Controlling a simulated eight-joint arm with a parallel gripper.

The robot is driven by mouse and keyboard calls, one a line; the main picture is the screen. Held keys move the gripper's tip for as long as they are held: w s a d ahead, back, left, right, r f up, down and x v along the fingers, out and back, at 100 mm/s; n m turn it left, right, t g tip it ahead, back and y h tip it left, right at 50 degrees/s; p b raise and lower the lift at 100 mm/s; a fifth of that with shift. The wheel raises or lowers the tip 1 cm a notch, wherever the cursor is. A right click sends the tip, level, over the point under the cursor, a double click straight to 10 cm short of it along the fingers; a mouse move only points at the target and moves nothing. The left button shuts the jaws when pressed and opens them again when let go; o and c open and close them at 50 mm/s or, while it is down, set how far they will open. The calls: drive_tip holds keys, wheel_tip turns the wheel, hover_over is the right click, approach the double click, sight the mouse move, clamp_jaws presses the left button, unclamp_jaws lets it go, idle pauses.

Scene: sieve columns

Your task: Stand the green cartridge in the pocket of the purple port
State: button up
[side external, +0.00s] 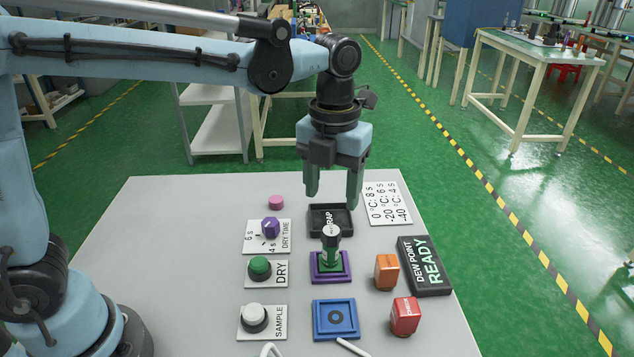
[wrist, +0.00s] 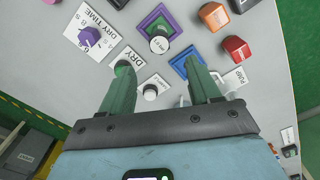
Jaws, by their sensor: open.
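The green cartridge (side external: 331,258), with a dark band and a pale cap, stands upright at the middle of the purple port (side external: 318,277). Its foot appears to be within the port's raised frame; how deep it sits is hidden. In the wrist view, its pale cap (wrist: 159,44) shows in front of the purple port (wrist: 145,22). My gripper (side external: 333,200) is open and empty, above the table and apart from the cartridge. Its two green fingers (wrist: 160,66) are spread wide in the wrist view, with nothing between them.
A black scrap tray (side external: 313,220) lies behind the port, and a blue port (side external: 320,330) in front. Orange (side external: 387,271) and red (side external: 405,316) blocks and the READY display (side external: 424,266) are to the right. The purple knob (side external: 271,228), green button (side external: 260,266) and white button (side external: 254,317) are left.

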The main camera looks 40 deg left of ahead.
drive_tip(key=s+a+f+n+t, duration=0.1)
drive_tip(key=s+a+n+t, duration=0.2)
drive_tip(key=n, duration=1.3)
drive_tip(key=s+a+f+n+t, duration=0.1)
drive_tip(key=s+a+n+t, duration=0.3)
drive_tip(key=a+n, duration=0.5)
drive_tip(key=s+n, duration=0.2)
drive_tip(key=n, duration=0.6)
drive_tip(key=shift+a+f, duration=0.25)
drive_tip(key=shift+a, duration=0.15)
drive_tip(key=shift+w, duration=0.1)
